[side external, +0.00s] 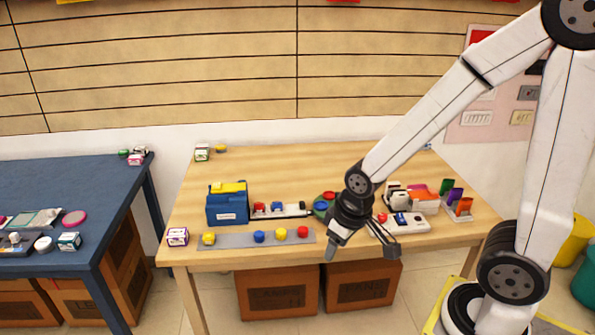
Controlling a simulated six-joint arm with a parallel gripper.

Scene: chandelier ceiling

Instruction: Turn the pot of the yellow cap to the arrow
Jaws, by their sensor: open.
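Two yellow caps stand on a grey strip (235,241) near the table's front edge: one at the strip's left end (208,239), and one (281,233) between a blue cap (259,237) and a red cap (303,231). My gripper (362,250) is open, pointing down, to the right of the strip and near the table's front edge. It appears empty. I cannot make out an arrow or tell which yellow cap sits on a pot.
A blue box with a yellow top (227,208) stands behind the strip. Another white board (412,224) lies right of my gripper. Coloured upright pieces (457,197) stand at the right. The table's back middle is clear.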

